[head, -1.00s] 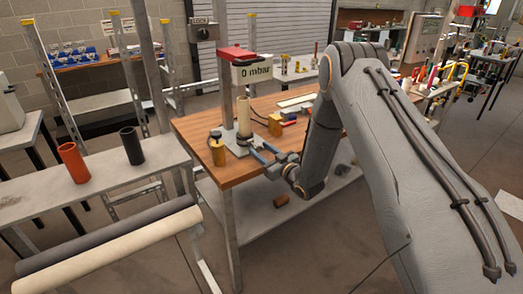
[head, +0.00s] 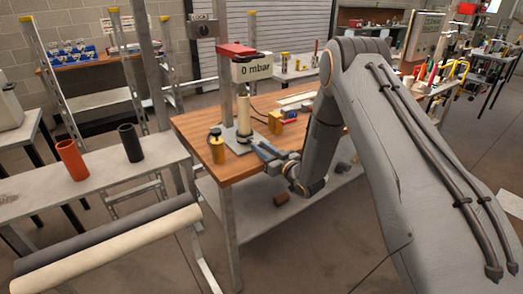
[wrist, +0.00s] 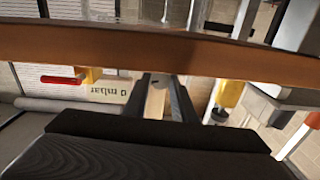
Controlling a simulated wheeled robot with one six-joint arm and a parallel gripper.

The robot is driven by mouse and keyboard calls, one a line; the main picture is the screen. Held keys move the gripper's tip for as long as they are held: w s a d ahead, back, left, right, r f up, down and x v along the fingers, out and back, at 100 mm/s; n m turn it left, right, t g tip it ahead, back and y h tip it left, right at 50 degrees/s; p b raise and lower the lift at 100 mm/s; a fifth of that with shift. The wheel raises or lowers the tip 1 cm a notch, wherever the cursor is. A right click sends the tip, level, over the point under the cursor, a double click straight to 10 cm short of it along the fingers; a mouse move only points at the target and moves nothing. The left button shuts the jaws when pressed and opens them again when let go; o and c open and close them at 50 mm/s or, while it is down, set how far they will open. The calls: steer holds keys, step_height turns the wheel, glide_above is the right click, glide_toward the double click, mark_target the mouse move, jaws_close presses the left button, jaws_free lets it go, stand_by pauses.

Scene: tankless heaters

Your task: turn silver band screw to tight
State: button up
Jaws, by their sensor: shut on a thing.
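A cream tube (head: 243,113) stands upright on the wooden bench, under a white box reading "0 mbar" (head: 256,70). My gripper (head: 254,141) is low beside the tube's foot, on its right side. The silver band and its screw are too small and too covered by my fingers to make out. In the wrist view my two dark fingers (wrist: 167,100) point away from the camera, with a narrow pale strip of the tube (wrist: 155,100) showing between them. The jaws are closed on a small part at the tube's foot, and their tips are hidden.
A yellow cylinder (head: 217,151) stands on the wooden bench (head: 205,124) left of the tube. Small yellow and red items (head: 289,117) lie behind my gripper. An orange tube (head: 72,160) and a black tube (head: 130,143) stand on the grey side table.

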steer(key=m+b, duration=0.1)
steer(key=m, duration=0.2)
steer(key=shift+f+b, duration=0.15)
steer(key=shift+b, duration=0.15)
steer(key=shift+m+b, duration=0.7)
steer(key=shift+m, duration=1.4)
steer(key=shift+d, duration=0.1)
steer(key=o, duration=1)
steer(key=shift+o, duration=0.2)
